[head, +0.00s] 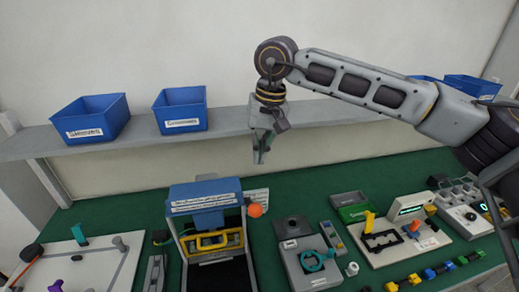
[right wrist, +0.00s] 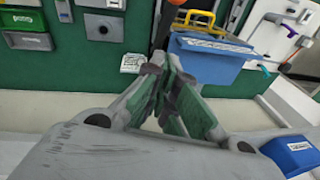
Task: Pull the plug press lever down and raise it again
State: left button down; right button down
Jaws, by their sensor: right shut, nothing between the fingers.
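The plug press (head: 205,200) has a blue head over a dark open bay and stands on the green table. A lever with an orange ball knob (head: 255,210) sticks out on the right side of its head. My right gripper (head: 260,157) hangs above and behind the knob, pointing down. It is shut and empty, apart from the lever. In the right wrist view, the shut fingertips (right wrist: 165,68) show in front of the blue press head (right wrist: 208,60). My left gripper is not in view.
A shelf (head: 150,130) with blue bins (head: 92,117) runs along the wall behind my right gripper. A grey fixture with a teal ring (head: 312,262) stands right of the press, with a yellow-handled unit (head: 378,238) farther right. A white board (head: 85,262) lies left.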

jog(key=p, duration=0.2)
send_over(251, 201)
jog(key=w+d, duration=0.1)
jog(key=w, duration=0.1)
notch_tip(251, 201, down, 8)
jog(key=shift+s+f+p, duration=0.45)
jog(key=shift+s+f, duration=0.85)
jog(key=shift+f, duration=0.1)
